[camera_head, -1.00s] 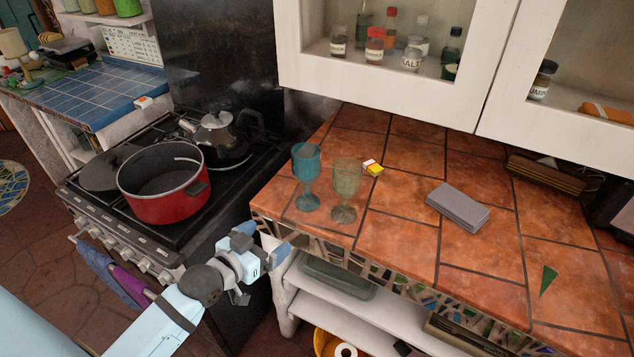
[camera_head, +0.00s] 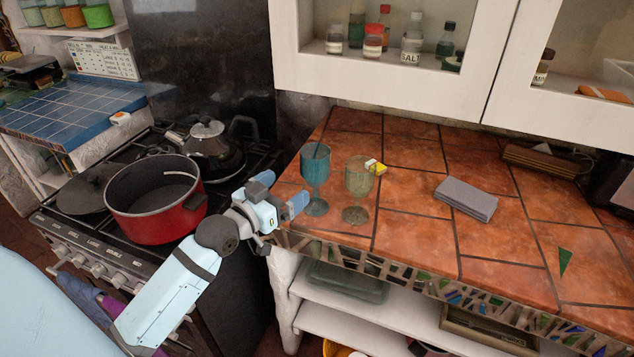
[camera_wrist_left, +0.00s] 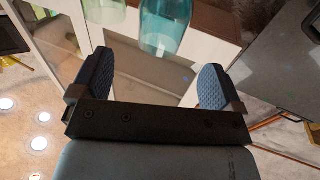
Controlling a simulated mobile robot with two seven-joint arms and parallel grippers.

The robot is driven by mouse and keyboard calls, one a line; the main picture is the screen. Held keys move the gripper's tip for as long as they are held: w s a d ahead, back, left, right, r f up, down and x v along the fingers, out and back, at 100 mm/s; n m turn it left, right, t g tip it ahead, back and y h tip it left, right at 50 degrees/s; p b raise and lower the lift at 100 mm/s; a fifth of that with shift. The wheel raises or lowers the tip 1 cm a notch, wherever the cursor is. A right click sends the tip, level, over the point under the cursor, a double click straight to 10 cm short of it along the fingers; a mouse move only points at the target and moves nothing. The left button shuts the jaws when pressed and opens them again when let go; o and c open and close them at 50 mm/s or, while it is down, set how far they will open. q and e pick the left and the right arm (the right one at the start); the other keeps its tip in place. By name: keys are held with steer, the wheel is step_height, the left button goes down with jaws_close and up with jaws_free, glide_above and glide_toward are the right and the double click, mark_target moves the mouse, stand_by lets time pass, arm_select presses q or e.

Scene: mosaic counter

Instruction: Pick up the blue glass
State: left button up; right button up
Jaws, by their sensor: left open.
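The blue glass (camera_head: 316,172) is a stemmed goblet standing upright near the left edge of the tiled counter (camera_head: 412,236). A greenish glass (camera_head: 357,184) of the same shape stands just to its right. My left gripper (camera_head: 291,203) is open and empty, close to the left of the blue glass. In the left wrist view the two dark padded fingers of my left gripper (camera_wrist_left: 158,86) are apart, and the blue glass (camera_wrist_left: 167,24) shows beyond them, between the finger lines at the top. My right gripper is not in view.
A yellow and white small box (camera_head: 375,167) lies behind the greenish glass. A grey folded cloth (camera_head: 466,198) lies farther right. A red pot (camera_head: 155,205) and a kettle (camera_head: 208,150) stand on the stove at left. White cabinets (camera_head: 400,85) hang above the counter's back.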

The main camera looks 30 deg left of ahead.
mark_target(307, 171)
arm_select(q)
steer(key=w, duration=0.5)
steer(key=shift+w+d, duration=0.3)
steer(key=shift+w+f, duration=0.2)
steer(key=shift+w, duration=1.2)
steer(key=shift+w+f, duration=0.15)
steer(key=shift+w, duration=1.2)
steer(key=c, duration=1)
steer(key=shift+c, duration=0.3)
steer(key=shift+r, duration=0.15)
